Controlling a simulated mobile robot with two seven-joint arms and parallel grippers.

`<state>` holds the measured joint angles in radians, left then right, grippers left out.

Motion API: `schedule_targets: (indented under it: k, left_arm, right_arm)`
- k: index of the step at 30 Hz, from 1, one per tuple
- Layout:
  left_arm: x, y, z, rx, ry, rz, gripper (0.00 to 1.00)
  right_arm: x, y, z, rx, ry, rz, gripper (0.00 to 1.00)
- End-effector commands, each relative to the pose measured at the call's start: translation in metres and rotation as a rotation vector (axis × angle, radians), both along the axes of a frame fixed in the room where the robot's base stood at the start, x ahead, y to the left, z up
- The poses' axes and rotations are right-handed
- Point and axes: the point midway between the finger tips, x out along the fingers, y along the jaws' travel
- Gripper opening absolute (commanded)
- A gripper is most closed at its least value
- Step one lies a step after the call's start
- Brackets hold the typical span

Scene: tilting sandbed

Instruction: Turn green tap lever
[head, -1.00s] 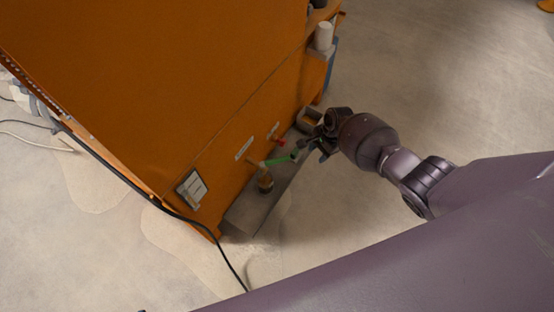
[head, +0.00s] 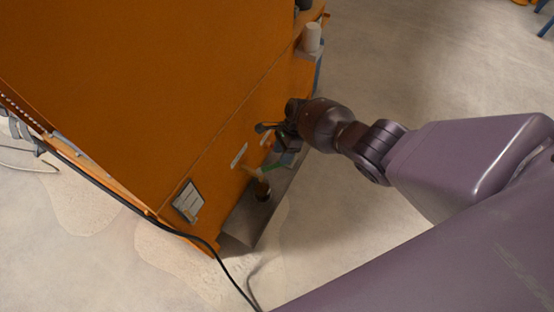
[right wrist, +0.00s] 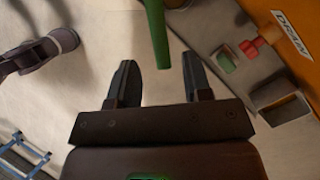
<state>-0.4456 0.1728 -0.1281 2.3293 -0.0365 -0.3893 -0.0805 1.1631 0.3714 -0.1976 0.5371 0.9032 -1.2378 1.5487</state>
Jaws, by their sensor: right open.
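In the right wrist view the lever (right wrist: 157,32) is a green bar coming down from the top edge. Its end shows between the two fingertips in the picture; I cannot tell how deep it lies between them, and no contact shows. My right gripper (head: 277,143) is open beside the lever, close to the orange wall. In the right wrist view its jaws (right wrist: 159,62) are apart and empty. My left gripper is not in view.
A red tap (right wrist: 255,47) sits by a "DRAIN" label (right wrist: 292,35). A small green-grey block (right wrist: 226,62) and an open box (right wrist: 280,102) are nearby on the grey ledge (head: 243,222). A black cable (head: 190,218) runs along the wall. The floor right of the ledge is clear.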

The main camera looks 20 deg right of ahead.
Motion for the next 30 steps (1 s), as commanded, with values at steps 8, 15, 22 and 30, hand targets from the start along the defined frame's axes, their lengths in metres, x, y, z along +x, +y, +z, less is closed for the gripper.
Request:
schedule_targets:
  k: [8, 15, 22, 30]
  left_arm:
    - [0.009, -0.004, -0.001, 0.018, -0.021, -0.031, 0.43]
    - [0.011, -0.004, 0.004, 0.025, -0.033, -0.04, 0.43]
    - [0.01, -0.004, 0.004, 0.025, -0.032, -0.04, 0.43]
    - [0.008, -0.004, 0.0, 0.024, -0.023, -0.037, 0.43]
  right_arm:
    - [-0.007, 0.013, -0.033, 0.0, 0.004, 0.001, 0.45]
    - [-0.006, 0.016, -0.035, 0.0, -0.003, 0.001, 0.45]
    - [-0.006, 0.016, -0.035, 0.0, -0.004, 0.002, 0.38]
    - [-0.006, 0.015, -0.035, 0.0, -0.003, 0.001, 0.0]
